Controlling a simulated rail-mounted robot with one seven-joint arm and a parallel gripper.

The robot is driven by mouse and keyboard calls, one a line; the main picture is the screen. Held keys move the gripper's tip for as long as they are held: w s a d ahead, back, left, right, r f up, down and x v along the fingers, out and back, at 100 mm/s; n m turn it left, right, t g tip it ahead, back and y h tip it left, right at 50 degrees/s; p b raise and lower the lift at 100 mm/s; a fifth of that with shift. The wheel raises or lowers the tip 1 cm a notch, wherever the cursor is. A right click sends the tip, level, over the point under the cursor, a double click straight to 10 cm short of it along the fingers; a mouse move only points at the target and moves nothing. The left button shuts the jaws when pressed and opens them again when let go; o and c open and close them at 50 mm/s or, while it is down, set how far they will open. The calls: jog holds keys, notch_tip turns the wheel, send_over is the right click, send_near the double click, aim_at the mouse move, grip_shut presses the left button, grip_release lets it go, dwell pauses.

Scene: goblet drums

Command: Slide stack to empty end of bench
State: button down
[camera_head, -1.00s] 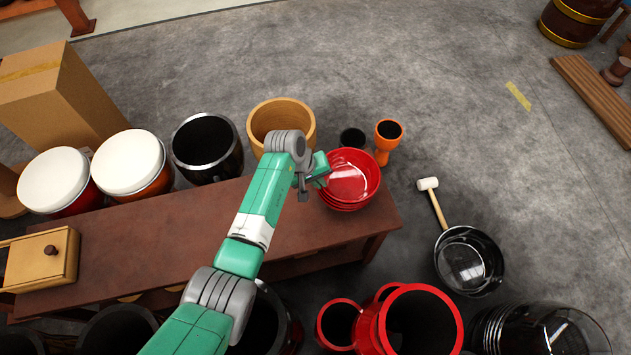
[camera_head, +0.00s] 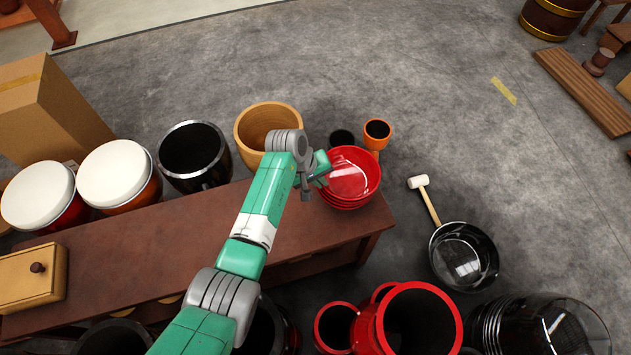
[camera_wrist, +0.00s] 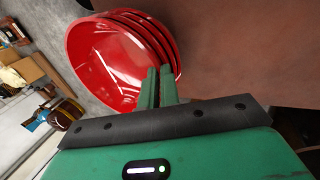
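A stack of several shiny red bowls (camera_head: 352,172) stands near the right end of the brown bench (camera_head: 130,258). In the wrist view the stack (camera_wrist: 108,62) fills the upper left, with its rims close together on the right. My gripper (camera_head: 318,168) is at the left side of the stack in the head view. In the wrist view my gripper (camera_wrist: 158,86) has its two green fingers close together, overlapping the rims. I see no clear gap between the fingers and the stack. The fingertips' exact contact is hidden.
White-headed drums (camera_head: 113,175), a black drum (camera_head: 193,157) and a tan drum (camera_head: 262,135) line the bench's far side. An orange goblet drum (camera_head: 376,132) stands beyond the stack. A drawer box (camera_head: 30,278) sits on the left. Red drums (camera_head: 418,318) stand in front.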

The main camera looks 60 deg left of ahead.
jog(key=shift+w+d, duration=0.1)
jog(key=shift+w, duration=0.3)
jog(key=shift+s, duration=0.2)
jog(key=shift+s+p, duration=0.15)
jog(key=shift+p, duration=0.25)
jog(key=c, duration=1.6)
grip_release()
jog(key=shift+o, duration=0.2)
jog(key=p+v, duration=0.4)
jog(key=v, duration=0.3)
jog(key=shift+s+r+p, duration=0.2)
jog(key=shift+r+p, duration=0.15)
